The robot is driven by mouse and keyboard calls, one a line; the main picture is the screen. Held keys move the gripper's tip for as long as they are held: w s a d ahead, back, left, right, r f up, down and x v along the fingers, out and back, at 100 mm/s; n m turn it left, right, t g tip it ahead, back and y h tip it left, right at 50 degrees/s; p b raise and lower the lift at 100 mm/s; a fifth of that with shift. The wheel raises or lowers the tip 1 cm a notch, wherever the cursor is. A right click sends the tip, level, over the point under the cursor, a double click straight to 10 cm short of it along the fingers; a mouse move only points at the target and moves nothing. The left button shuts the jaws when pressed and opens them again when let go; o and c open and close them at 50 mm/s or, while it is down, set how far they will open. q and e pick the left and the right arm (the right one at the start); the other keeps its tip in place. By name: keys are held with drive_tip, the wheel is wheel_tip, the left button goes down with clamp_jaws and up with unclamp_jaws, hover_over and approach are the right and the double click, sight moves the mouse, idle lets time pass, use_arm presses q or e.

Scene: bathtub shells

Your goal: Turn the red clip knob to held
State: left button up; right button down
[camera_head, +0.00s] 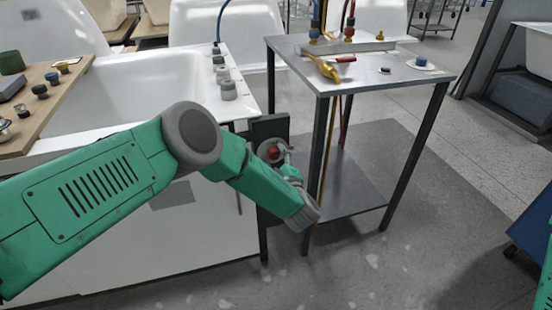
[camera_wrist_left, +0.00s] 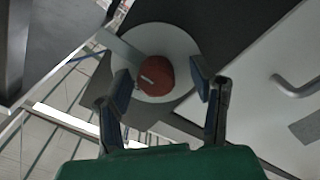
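The red clip knob (camera_wrist_left: 156,76) sits on a pale round plate (camera_wrist_left: 178,42) fixed to a dark panel (camera_wrist_left: 225,25). A light mark shows on the knob's face. My left gripper (camera_wrist_left: 162,96) is open, with one finger on each side of the knob and a visible gap on both sides. In the head view the left gripper (camera_head: 284,158) is largely hidden by its own wrist. My right gripper is not in view.
The white tub (camera_head: 150,85) stands left of the panel. A metal table (camera_head: 350,70) with a yellow tool (camera_head: 322,67) and hoses is close on the right, its legs near my left wrist. Open floor (camera_head: 440,180) lies farther right.

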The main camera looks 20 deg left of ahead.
use_arm(q)
drive_tip(key=shift+d, duration=0.15)
drive_tip(key=shift+s+d, duration=0.25)
drive_tip(key=shift+s, duration=0.1)
drive_tip(key=v, duration=1.1)
